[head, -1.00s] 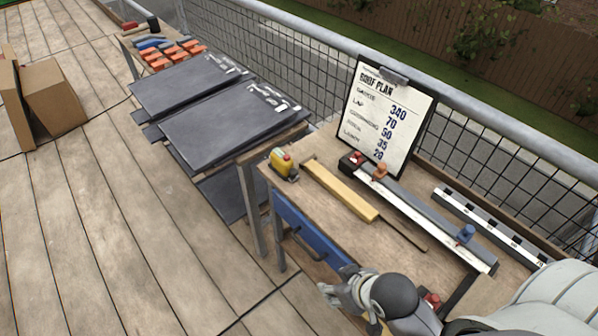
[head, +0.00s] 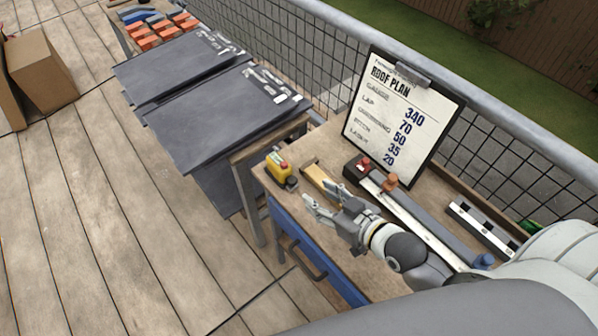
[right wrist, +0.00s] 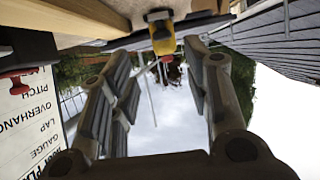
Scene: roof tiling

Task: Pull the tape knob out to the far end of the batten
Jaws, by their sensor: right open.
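The yellow tape measure (head: 281,168) with a red top sits at the workbench's near left corner; it also shows upside down in the right wrist view (right wrist: 163,36), ahead between my fingers. The wooden batten (head: 316,177) lies beside it, partly hidden by my right gripper. My right gripper (head: 318,206) is open and empty, above the bench's front edge, with its fingers pointing toward the tape measure but apart from it. My left gripper is not in view.
A clipboard (head: 403,120) stands at the back. Dark slates (head: 215,120) are stacked left of the bench. Deck boards in front are clear.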

